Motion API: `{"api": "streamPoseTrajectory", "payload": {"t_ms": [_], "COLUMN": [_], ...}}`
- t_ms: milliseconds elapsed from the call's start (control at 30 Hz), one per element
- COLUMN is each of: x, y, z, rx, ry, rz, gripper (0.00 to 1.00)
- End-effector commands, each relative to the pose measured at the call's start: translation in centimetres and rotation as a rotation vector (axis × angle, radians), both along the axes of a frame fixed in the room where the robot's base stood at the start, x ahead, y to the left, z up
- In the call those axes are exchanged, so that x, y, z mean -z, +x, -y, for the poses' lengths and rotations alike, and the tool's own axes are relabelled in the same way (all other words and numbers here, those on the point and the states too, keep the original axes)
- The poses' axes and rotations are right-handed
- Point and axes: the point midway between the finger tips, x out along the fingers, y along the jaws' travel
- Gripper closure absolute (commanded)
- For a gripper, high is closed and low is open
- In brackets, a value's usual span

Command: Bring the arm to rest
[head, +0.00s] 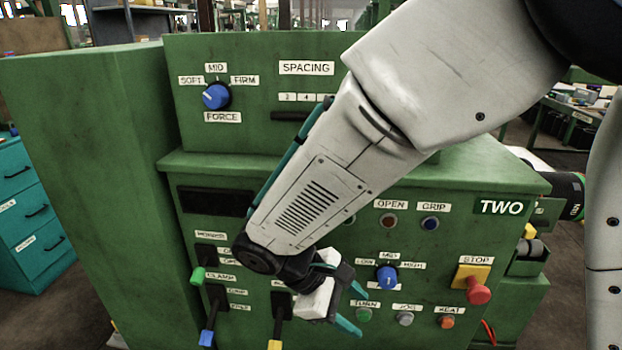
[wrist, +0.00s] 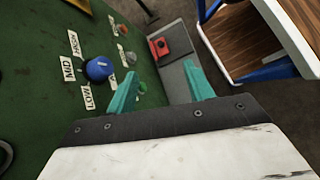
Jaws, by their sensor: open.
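My gripper (head: 358,311) hangs at the end of my bent arm in front of the lower panel of the green machine (head: 100,130). Its teal fingers are apart with nothing between them, as the wrist view (wrist: 160,74) also shows. The blue LOW/MID/HIGH knob (head: 387,277) is just right of and above the fingers. The same knob (wrist: 98,69) lies left of the fingers in the wrist view. My forearm hides part of the machine's middle.
A red STOP button (head: 478,290) and small TURN, JOG and HEAT buttons (head: 405,319) are to the right. Levers with green (head: 198,276) and blue (head: 207,338) handles stick out at lower left. A wood-surfaced unit (wrist: 250,40) stands beyond the machine's edge.

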Motion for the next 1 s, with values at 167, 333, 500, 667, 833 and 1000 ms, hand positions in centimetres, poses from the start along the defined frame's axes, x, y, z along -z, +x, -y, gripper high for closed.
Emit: {"api": "streamPoseTrajectory", "payload": {"t_ms": [167, 333, 500, 667, 833, 1000], "x": [-4.4, -7.5, -9.8, -11.7, -13.4, -14.6], "y": [-2.3, -5.1, -7.9, -10.3, -11.8, -12.1], "z": [5.5, 9.6, 12.8, 15.5, 18.1, 19.3], "rx": [0.298, 0.552, 0.774, 0.941, 1.042, 1.094], "ry": [0.177, 0.335, 0.486, 0.611, 0.678, 0.699], "rz": [0.059, 0.130, 0.224, 0.338, 0.477, 0.556], "gripper": [0.48, 0.48, 0.48, 0.48, 0.48, 0.48]}}
